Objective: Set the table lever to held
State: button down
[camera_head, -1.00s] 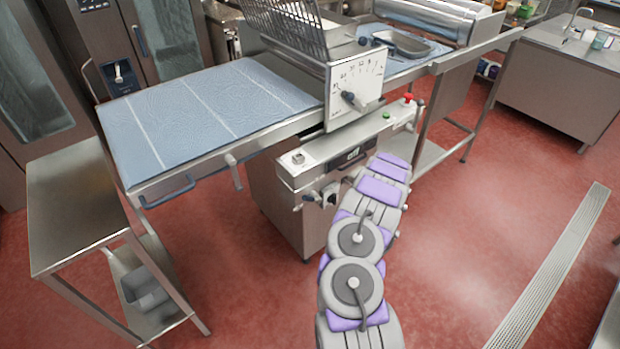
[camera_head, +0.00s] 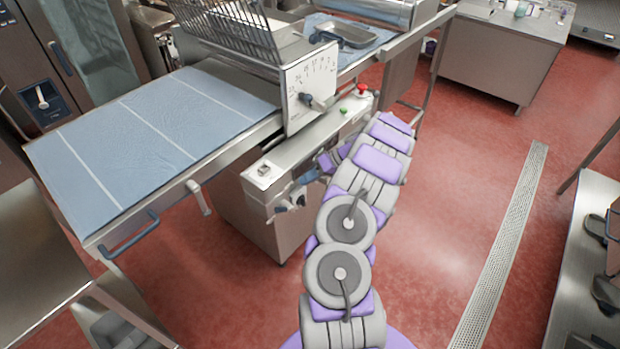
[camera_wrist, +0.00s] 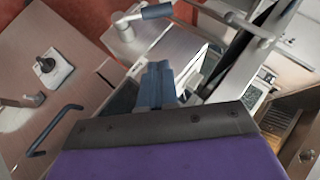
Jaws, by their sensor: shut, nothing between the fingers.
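A short grey lever (camera_head: 199,198) hangs down below the front edge of the blue-topped table (camera_head: 155,125) in the head view. I cannot tell for certain that it is the table lever. My gripper (camera_wrist: 158,82) is shut and empty in the wrist view. It points toward the steel machine body. A lever with a blue grip (camera_wrist: 155,12) lies beyond its fingertips, apart from them. In the head view my arm reaches to the machine's front panel, and the gripper there is mostly hidden by my arm.
A blue bar handle (camera_head: 125,238) projects from the table's near corner. A dial plate (camera_head: 310,88) with a dark pointer stands above the control ledge. A red button (camera_head: 362,88) sits at the ledge's end. Red floor (camera_head: 450,190) is open to the right, crossed by a drain grate (camera_head: 505,245).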

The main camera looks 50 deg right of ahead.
send_over(291, 209)
jog(key=f, duration=0.4)
jog(key=shift+w+d+b, duration=0.35)
jog(key=shift+s+a+f, duration=0.2)
jog(key=shift+f, duration=0.2)
jog(key=shift+s+a+f, duration=0.15)
jog(key=shift+f, duration=0.2)
jog(key=shift+s+a+f, duration=0.2)
jog(key=shift+a+f, duration=0.3)
jog(key=shift+f, duration=0.05)
